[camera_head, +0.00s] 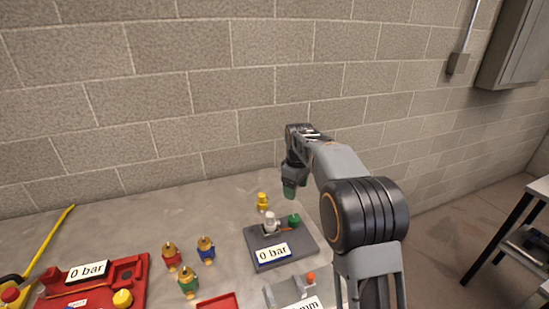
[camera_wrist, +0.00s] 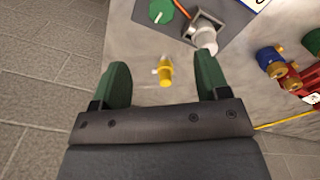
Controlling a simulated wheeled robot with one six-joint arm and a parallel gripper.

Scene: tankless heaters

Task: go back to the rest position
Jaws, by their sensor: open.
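My gripper (camera_wrist: 163,88) is open and empty in the wrist view, with its two green fingers apart. In the head view the green fingertips (camera_head: 289,190) hang above the far right part of the table. A small yellow fitting (camera_wrist: 166,70) shows between the fingers in the wrist view, on the table beyond them. It also stands behind the grey plate in the head view (camera_head: 263,200). No touch between fingers and fitting shows. My arm reaches in from the right side of the head view.
A grey plate (camera_head: 303,246) carries a white fitting (camera_head: 270,222), a green knob (camera_head: 294,220) and a "0 bar" label. Several brass fittings with coloured bands (camera_head: 172,257) stand left of it. A red unit (camera_head: 130,275) lies front left. A block wall (camera_head: 180,90) rises behind the table (camera_head: 120,215).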

